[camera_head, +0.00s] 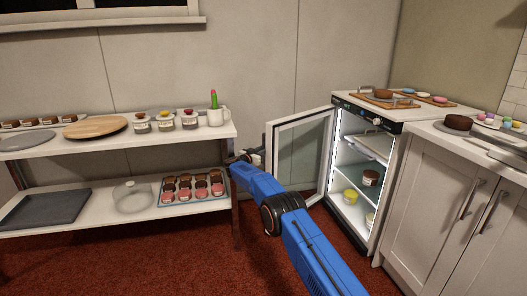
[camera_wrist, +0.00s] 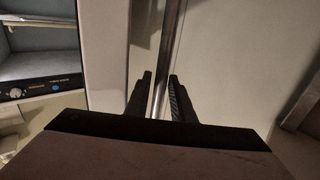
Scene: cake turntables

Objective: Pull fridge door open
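The small white fridge (camera_head: 388,112) stands on the right with its lit inside showing. Its door (camera_head: 301,157), a pale frame around a dark glass panel, is swung wide open to the left. My gripper (camera_head: 250,157) is at the outer face of the door, near its free edge, partly hidden by my blue arm. In the wrist view, the metal door handle (camera_wrist: 170,40) runs between the two dark fingers of my gripper (camera_wrist: 160,80). The fingers are close on both sides of it and look shut on it.
A white shelf unit (camera_head: 110,205) with trays and jars stands left, its right post close to my gripper. Cabinets (camera_head: 440,190) stand right of the fridge. Yellow and brown desserts (camera_head: 350,196) sit inside the fridge. Red carpet (camera_head: 255,265) lies open in front.

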